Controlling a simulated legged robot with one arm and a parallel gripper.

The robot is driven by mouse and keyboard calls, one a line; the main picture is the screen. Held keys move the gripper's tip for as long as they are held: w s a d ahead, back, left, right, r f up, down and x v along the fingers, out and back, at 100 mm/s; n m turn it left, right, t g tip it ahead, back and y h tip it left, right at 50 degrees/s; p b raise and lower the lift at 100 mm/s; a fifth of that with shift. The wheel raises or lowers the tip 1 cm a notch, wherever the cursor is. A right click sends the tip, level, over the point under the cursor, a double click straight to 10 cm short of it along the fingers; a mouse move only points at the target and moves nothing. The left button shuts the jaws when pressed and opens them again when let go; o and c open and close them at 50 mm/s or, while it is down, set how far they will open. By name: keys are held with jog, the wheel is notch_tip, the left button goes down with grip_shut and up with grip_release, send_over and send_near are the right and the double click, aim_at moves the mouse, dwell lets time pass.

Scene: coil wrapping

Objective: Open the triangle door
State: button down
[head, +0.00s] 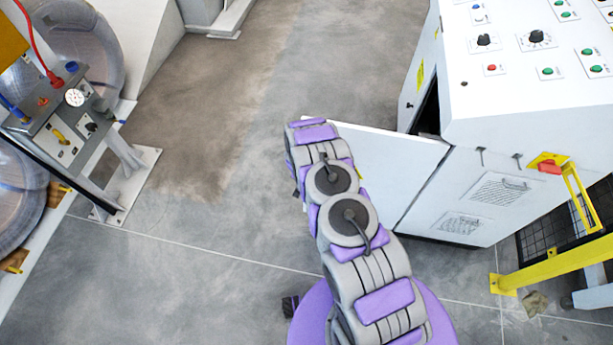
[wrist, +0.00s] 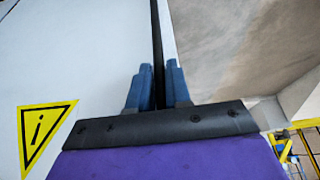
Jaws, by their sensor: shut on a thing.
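The triangle door is a white panel (head: 395,165) that stands swung out from the white control cabinet (head: 520,110) in the head view, with a dark gap at the cabinet. In the wrist view its white face (wrist: 80,50) fills the left side and bears a yellow triangle sign (wrist: 42,130). My gripper (wrist: 160,78) has its two blue fingers closed around the door's edge, one on each side. In the head view my arm covers part of the door, and the fingers are mostly hidden behind it.
The cabinet's sloped top carries buttons and knobs. A yellow rail (head: 555,268) and a black mesh fence stand at the right. A gauge panel (head: 65,110) and large wrapped coils (head: 85,45) are at the left. The grey floor (head: 200,170) between is clear.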

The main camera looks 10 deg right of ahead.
jog(key=c, duration=1.1)
grip_release()
jog(key=shift+a, duration=0.15)
jog(key=shift+c, duration=0.2)
jog(key=p+v, duration=0.3)
jog(key=v, duration=1.4)
jog(key=shift+r, duration=0.15)
